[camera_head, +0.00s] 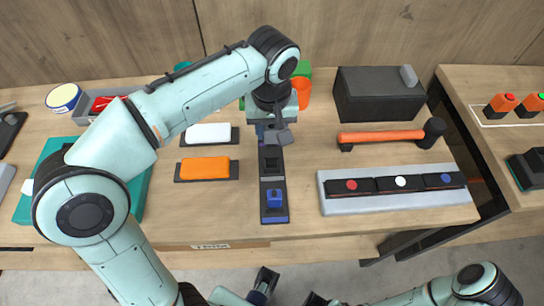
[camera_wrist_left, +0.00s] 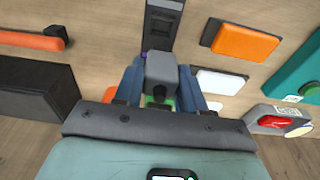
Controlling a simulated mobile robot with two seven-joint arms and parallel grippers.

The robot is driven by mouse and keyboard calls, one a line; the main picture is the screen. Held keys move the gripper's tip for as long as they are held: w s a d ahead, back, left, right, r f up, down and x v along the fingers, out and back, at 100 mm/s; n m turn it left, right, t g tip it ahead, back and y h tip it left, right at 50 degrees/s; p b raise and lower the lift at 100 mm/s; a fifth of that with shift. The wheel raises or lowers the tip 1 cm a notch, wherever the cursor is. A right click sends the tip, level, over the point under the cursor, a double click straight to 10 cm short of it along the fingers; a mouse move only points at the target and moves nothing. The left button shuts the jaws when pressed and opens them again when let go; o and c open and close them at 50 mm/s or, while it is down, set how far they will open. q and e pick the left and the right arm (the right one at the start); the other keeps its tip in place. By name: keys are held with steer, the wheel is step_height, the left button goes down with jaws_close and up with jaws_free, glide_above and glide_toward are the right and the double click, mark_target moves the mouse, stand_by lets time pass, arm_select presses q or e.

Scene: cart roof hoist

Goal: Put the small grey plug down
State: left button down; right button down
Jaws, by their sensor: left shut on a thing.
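My left gripper (camera_head: 272,127) is shut on the small grey plug (camera_head: 279,138). In the left wrist view the plug (camera_wrist_left: 161,72) sits between the two blue fingers (camera_wrist_left: 161,86). The plug shows at the far end of a dark strip (camera_head: 273,181) on the table, close to the strip's empty-looking far part. I cannot tell whether it touches the strip or hangs above it. A blue plug (camera_head: 274,198) stands at the strip's near end. My right arm shows at the bottom right; its gripper (camera_head: 288,290) is low at the bottom edge, partly cut off, and its opening is unclear.
A white block (camera_head: 208,133) and an orange block (camera_head: 205,168) lie left of the strip. Right are an orange-handled hammer (camera_head: 380,137), a black box (camera_head: 378,96) and a grey panel (camera_head: 400,201) with coloured buttons. Orange and green cups (camera_head: 301,91) stand behind my left gripper.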

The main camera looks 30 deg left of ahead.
arm_select(q)
step_height(320, 180, down, 10)
steer(key=shift+f+b, duration=0.1)
steer(key=shift+b, duration=0.85)
steer(key=shift+f, duration=0.2)
steer(key=c, duration=0.7)
jaws_free()
steer(key=shift+o, duration=0.2)
steer(key=shift+r, duration=0.2)
steer(key=r, duration=0.3)
steer(key=r+p, duration=0.1)
steer(key=r, duration=0.3)
steer(key=s+r+p, duration=0.1)
steer(key=r, duration=0.3)
steer(key=shift+d+r, duration=0.1)
steer(key=shift+d, duration=0.3)
steer(key=shift+r+p, duration=0.35)
steer(key=shift+r, duration=0.05)
